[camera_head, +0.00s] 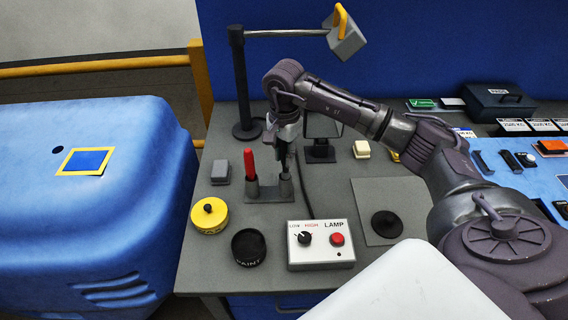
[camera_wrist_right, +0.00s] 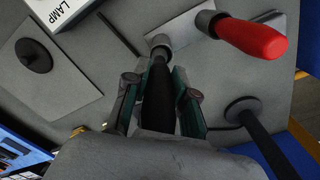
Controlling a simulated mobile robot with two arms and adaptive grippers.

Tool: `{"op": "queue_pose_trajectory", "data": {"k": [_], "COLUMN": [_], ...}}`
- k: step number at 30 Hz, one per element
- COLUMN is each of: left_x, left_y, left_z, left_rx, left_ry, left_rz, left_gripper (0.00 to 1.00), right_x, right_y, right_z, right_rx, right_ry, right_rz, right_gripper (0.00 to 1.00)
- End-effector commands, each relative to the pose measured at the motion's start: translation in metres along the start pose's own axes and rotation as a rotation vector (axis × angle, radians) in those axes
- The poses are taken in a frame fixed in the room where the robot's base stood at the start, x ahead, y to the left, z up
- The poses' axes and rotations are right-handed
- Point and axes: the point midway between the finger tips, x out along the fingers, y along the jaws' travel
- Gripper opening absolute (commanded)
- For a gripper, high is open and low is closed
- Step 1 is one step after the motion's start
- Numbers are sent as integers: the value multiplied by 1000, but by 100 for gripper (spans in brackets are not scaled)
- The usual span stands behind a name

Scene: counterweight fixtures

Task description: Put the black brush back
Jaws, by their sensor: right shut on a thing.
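My right gripper (camera_head: 284,148) is shut on the black brush (camera_wrist_right: 159,100), which is roughly upright between the fingers. The grey brush holder (camera_head: 267,194) stands on the bench below, with two round sockets. The brush's lower end is at the right socket (camera_head: 285,183); I cannot tell how far in it sits. The wrist view shows the brush's end lined up with a socket (camera_wrist_right: 160,43). A brush with a red handle (camera_head: 249,164) stands in the left socket; it also shows in the wrist view (camera_wrist_right: 252,38). My left gripper is not in view.
A lamp post (camera_head: 240,80) rises behind. A black disc (camera_head: 386,224) lies on a grey mat (camera_head: 366,193) to the right.

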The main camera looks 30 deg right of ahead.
Motion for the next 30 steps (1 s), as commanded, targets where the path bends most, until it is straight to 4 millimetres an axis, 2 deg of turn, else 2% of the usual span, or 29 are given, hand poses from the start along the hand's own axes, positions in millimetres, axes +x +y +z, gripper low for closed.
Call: {"op": "queue_pose_trajectory", "data": {"k": [2,7,10,14,20,21,24,26,30], "left_x": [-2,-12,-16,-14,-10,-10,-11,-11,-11], "left_y": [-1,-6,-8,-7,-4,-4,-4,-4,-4], "left_z": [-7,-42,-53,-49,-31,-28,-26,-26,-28], "left_rx": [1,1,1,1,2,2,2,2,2], "left_ry": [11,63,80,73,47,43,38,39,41], "left_rz": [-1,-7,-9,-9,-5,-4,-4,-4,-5], "left_gripper": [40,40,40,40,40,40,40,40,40], "right_x": [5,25,37,41,44,44,42,43,42], "right_y": [0,0,0,-1,-1,-1,0,0,0], "right_z": [0,1,1,0,0,0,0,0,0], "right_rx": [-1,0,-1,-2,-2,-2,-2,-2,-2], "right_ry": [-1,-3,-2,0,0,0,0,0,0], "right_rz": [1,3,1,-3,-2,-2,-2,-2,-2], "right_gripper": [0,0,0,0,0,27,44,50,50]}}
